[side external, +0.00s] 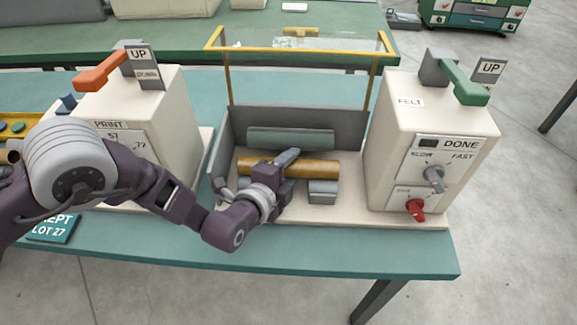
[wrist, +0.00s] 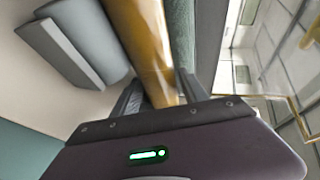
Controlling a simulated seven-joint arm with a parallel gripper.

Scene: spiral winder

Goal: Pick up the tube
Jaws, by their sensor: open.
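The tube (side external: 315,168) is a brown-gold cylinder lying level in the grey cradle between the two cream machine housings. In the wrist view the tube (wrist: 146,40) runs up and away from my gripper, between its two fingers. My gripper (side external: 280,163) is at the left part of the tube in the side view. In the wrist view my gripper (wrist: 160,92) is open, with one finger on each side of the tube. Whether the fingers touch it cannot be told. The tube's near part is hidden behind the gripper body in the wrist view.
A green roller (side external: 290,138) lies behind the tube against a grey back wall. A grey block (side external: 323,192) stands in front of it. A clear guard with a yellow frame (side external: 228,80) stands raised above. Housings with levers stand left and right (side external: 425,125).

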